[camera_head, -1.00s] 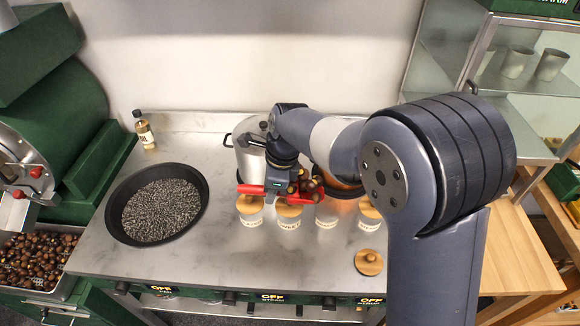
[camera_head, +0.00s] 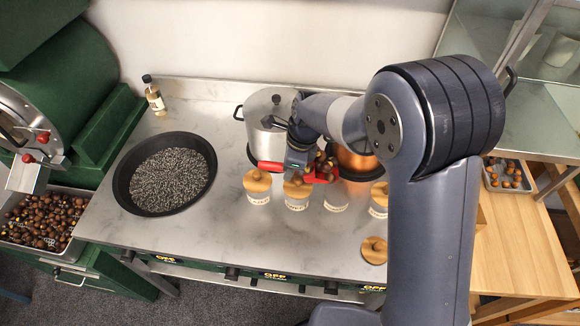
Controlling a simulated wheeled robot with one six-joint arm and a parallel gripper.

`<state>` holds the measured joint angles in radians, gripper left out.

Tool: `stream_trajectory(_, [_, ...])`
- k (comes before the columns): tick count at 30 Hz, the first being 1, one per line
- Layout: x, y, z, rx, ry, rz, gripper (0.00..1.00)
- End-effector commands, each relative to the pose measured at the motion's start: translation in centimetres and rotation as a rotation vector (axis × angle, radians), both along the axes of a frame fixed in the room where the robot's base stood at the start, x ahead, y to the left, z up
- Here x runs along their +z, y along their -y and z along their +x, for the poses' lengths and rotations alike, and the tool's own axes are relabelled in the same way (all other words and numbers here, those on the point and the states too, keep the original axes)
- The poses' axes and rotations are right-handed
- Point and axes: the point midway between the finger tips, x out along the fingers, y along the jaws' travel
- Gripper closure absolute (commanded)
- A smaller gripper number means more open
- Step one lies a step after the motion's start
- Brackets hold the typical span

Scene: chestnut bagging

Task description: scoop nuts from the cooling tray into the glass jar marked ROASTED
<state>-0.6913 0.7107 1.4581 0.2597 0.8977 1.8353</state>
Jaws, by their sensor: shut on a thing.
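My gripper (camera_head: 299,160) is shut on the red handle of a scoop (camera_head: 267,166). Brown nuts (camera_head: 323,165) show at the scoop's right end, above the jars. Several labelled jars stand in a row below: the first (camera_head: 258,198), second (camera_head: 297,204), third (camera_head: 336,206) and fourth (camera_head: 378,211). The scoop partly hides the third jar's top, and no lid shows on it. The labels are too small to read surely, so I cannot tell which says ROASTED. A loose wooden lid (camera_head: 374,250) lies on the counter. The cooling tray (camera_head: 62,258) at lower left holds many brown nuts.
A black pan (camera_head: 125,195) of dark grains sits on the steel counter (camera_head: 215,235). A lidded steel pot (camera_head: 262,140) and a copper pot (camera_head: 356,160) stand behind the jars. A bottle (camera_head: 155,100) is at the back. A small nut tray (camera_head: 490,182) is on the wooden table at right.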

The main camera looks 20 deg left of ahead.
Motion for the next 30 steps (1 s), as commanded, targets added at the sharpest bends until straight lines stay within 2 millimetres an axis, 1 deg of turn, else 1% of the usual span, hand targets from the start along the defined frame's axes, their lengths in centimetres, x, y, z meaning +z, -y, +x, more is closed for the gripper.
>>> stream_trajectory(3, [-0.5,0.1,0.0,-0.001,-0.005,0.013,1.0])
stream_trajectory(8, [-0.6,0.4,0.1,-0.005,-0.024,0.077,1.0])
stream_trajectory(18, [-0.9,1.0,0.3,-0.007,-0.083,0.295,1.0])
stream_trajectory(21, [-0.1,1.6,0.6,-0.008,-0.103,0.386,1.0])
stream_trajectory(30, [1.6,2.7,0.9,-0.005,-0.154,0.562,1.0])
